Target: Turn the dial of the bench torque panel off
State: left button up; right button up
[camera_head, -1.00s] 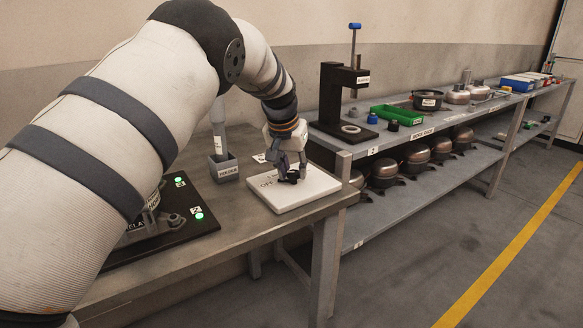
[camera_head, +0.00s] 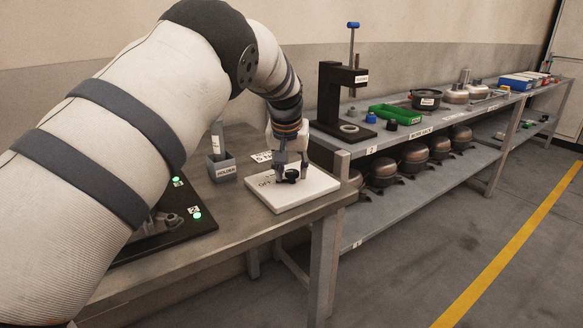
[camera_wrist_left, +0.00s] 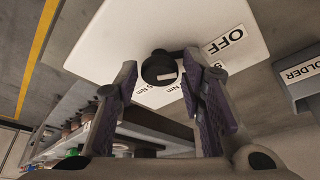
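The bench torque panel (camera_head: 318,187) is a white slab lying on the near bench, with OFF and Nm lettering. Its round black dial (camera_head: 292,175) stands up from the top. In the left wrist view the dial (camera_wrist_left: 159,66) has a pale mark at its lower right, on the side of the Nm labels; the OFF label (camera_wrist_left: 226,40) is off to the upper right. My left gripper (camera_head: 291,163) is just above the panel. Its fingers are apart, with the dial between or just beyond the tips and narrow gaps showing. My right gripper is not in view.
A grey holder (camera_head: 222,167) stands left of the panel. A black board (camera_head: 168,232) with green lights is partly behind my left arm. A black press (camera_head: 335,95), green tray (camera_head: 394,115) and compressors fill the shelf at right. The floor in front is clear.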

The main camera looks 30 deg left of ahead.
pick_arm(q)
jog(key=shift+o, duration=0.3)
jog(key=shift+r, duration=0.2)
jog(key=v, duration=1.1)
jog(key=shift+s+r, duration=0.25)
jog(key=shift+r, duration=0.05)
